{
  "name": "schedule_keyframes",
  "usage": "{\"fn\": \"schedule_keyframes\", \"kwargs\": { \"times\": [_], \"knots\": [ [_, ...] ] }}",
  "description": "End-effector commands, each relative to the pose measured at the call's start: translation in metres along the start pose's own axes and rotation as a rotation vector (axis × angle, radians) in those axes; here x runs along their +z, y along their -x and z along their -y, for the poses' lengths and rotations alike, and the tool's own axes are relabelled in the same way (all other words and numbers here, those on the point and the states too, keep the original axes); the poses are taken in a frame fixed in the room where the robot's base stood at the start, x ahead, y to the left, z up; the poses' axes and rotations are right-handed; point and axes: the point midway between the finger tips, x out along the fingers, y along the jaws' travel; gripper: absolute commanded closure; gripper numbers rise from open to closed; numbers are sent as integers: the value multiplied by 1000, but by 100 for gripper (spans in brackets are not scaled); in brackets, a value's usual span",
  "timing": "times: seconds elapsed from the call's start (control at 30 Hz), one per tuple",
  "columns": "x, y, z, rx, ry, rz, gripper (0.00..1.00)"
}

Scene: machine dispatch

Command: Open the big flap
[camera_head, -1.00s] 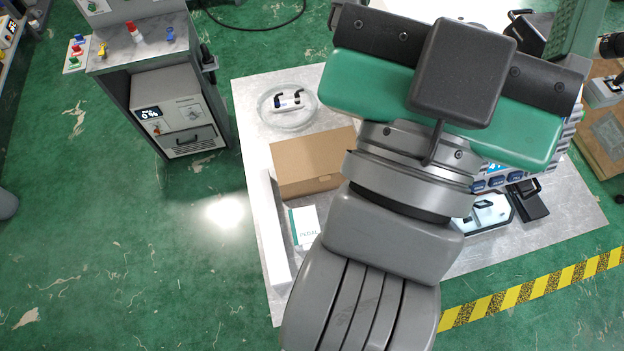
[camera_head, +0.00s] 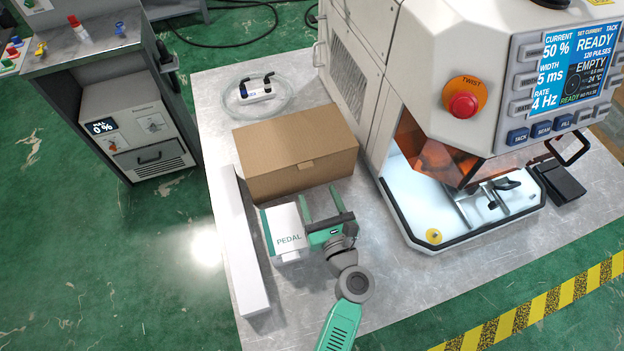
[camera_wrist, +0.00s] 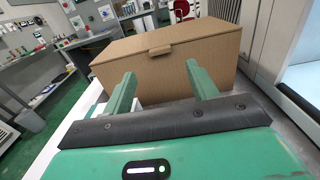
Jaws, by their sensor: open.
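A closed brown cardboard box (camera_head: 292,143) stands on the metal table, left of the big white machine. Its broad top panel lies flat, with a small tab (camera_head: 306,166) at the front edge. In the wrist view the box (camera_wrist: 205,65) fills the middle, and the tab (camera_wrist: 160,50) shows above and between my fingers. My green gripper (camera_head: 320,191) is in front of the box, with its fingers spread and pointing at the front face. It is also seen in the wrist view (camera_wrist: 160,78), empty. I cannot tell whether the fingertips touch the box.
A white PEDAL box (camera_head: 289,232) stands just left of my gripper. A long white bar (camera_head: 238,240) lies along the table's left side. The white machine (camera_head: 420,90) stands close on the right. A clear dish (camera_head: 240,106) sits behind the box. Bare table lies right of my gripper.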

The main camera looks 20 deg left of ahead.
Motion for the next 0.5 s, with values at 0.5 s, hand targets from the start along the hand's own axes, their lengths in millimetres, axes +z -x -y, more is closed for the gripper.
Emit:
{"fn": "schedule_keyframes", "kwargs": {
  "times": [0.5],
  "knots": [
    [2, -75, 0, 2, 9, 1, 42]
  ]
}}
